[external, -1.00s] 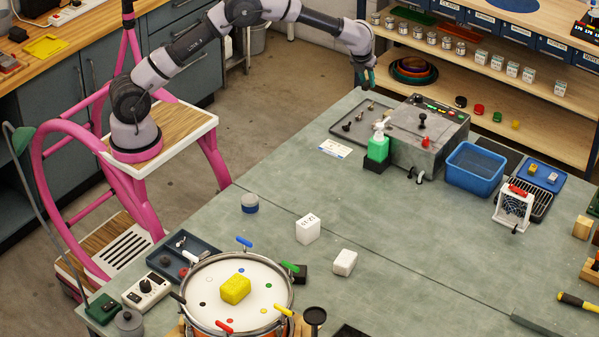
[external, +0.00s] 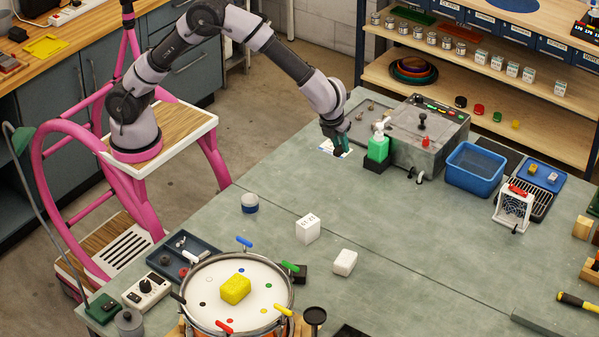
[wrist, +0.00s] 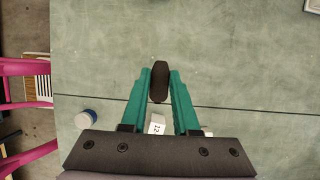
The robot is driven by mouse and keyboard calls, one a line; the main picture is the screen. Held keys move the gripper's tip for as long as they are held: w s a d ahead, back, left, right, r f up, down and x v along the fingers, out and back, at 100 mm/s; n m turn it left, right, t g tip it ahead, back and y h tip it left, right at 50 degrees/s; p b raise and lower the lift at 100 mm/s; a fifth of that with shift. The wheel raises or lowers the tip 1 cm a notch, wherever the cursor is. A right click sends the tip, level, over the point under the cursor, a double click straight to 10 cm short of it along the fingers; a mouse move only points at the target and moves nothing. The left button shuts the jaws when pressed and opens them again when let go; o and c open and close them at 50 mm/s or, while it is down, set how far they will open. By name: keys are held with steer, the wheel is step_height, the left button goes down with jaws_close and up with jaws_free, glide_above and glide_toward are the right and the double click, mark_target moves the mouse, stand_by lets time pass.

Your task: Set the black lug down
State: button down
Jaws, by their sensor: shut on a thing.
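The black lug (wrist: 159,82) is a dark, rounded, elongated piece held upright between the green fingertips in the wrist view. My gripper (wrist: 160,78) is shut on it, with bare table beyond.
The green pump bottle (external: 377,148) and grey control box (external: 430,143) stand just right of my gripper. A white cube (external: 307,229), white block (external: 344,262) and round blue-white container (external: 250,203) stand mid-bench. Bench between is clear.

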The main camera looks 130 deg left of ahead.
steer(key=s+d, duration=0.3)
steer(key=d, duration=1.2)
glide_above(254, 241)
steer(key=d, duration=0.2)
steer(key=f, duration=1.6)
steer(key=shift+a+f, duration=0.2)
steer(key=shift+f, duration=2.4)
steer(key=shift+f, duration=0.15)
steer(key=c, duration=0.7)
jaws_free()
steer(key=shift+o, duration=0.2)
